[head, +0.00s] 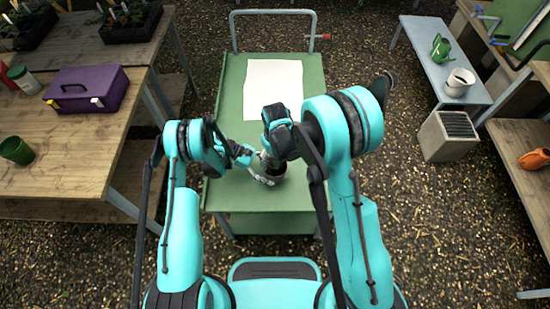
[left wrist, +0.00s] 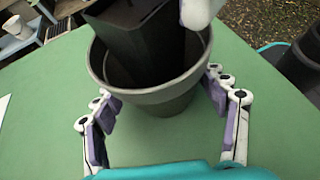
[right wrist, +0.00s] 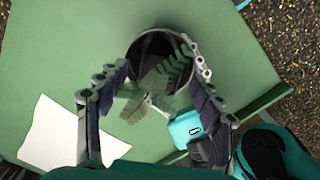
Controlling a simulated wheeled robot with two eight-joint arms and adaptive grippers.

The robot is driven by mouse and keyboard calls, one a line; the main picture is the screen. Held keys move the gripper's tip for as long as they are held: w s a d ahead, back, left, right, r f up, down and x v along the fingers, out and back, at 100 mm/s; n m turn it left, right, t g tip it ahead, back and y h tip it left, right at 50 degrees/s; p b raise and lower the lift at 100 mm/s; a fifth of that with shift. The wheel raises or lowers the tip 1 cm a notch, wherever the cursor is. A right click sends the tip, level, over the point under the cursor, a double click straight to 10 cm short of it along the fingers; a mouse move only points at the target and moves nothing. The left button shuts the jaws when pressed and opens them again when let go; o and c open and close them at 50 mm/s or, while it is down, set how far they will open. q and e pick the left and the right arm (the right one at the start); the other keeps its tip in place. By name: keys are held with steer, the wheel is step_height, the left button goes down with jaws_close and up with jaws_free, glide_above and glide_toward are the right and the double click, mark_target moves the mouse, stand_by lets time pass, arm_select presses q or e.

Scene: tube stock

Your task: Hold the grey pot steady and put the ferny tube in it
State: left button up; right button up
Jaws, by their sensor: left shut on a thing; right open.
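The grey pot (left wrist: 155,98) stands upright on the green trolley top (left wrist: 50,100). My left gripper (left wrist: 160,100) is shut on the pot, one finger on each side below the rim. The black ferny tube (left wrist: 145,45) has its lower end inside the pot and leans a little; its base is hidden. In the right wrist view its pale green fronds (right wrist: 150,95) show in front of the pot's dark mouth (right wrist: 140,50). My right gripper (right wrist: 155,75) is open, its fingers on either side of the tube. In the head view both grippers hide most of the pot (head: 274,179).
A white sheet (head: 273,88) lies on the trolley's far part. A bench with a purple box (head: 86,88) and a green pot (head: 16,150) stands to the left. A low table with a green watering can (head: 440,47) stands to the right.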

steer(key=shift+r, duration=0.1)
step_height(320, 180, up, 12)
stand_by(0.4)
arm_select(q)
steer(key=o, duration=0.9)
steer(key=shift+o, duration=0.2)
steer(key=v, duration=0.7)
steer(key=shift+w+a+r, duration=0.1)
steer(key=shift+a, duration=0.15)
